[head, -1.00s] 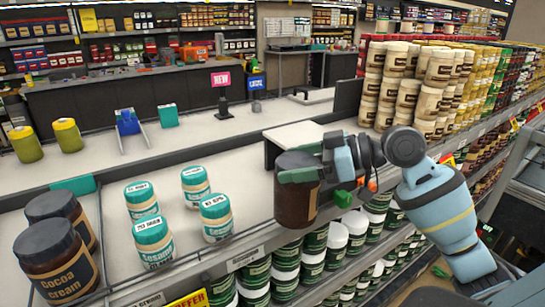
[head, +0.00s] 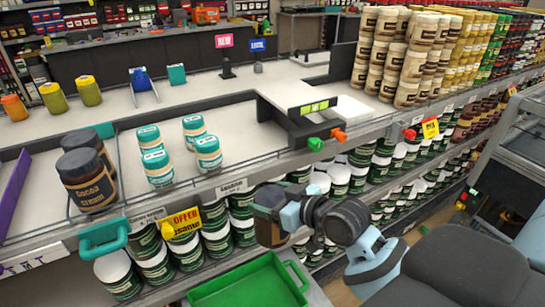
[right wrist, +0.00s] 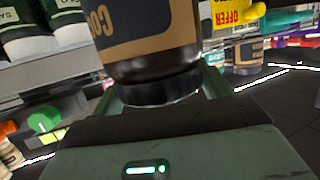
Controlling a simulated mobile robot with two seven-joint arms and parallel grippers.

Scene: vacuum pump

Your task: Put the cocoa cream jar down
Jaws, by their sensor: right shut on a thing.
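My right gripper (head: 282,212) is shut on a dark brown cocoa cream jar (head: 268,232). It holds the jar in front of the shelf, below the top shelf's front edge and above the green basket (head: 232,283). The gripper partly hides the jar. In the right wrist view the held jar (right wrist: 145,35) shows its tan-lettered label upside down, with its dark lid end between the fingers. Two more cocoa cream jars (head: 88,185) stand upright at the left of the top shelf. My left gripper is not in view.
Several teal-lidded sesame jars (head: 208,155) stand on the top shelf right of the standing cocoa jars. Green-labelled jars (head: 215,237) fill the shelf below, behind the held jar. The visible basket floor looks empty.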

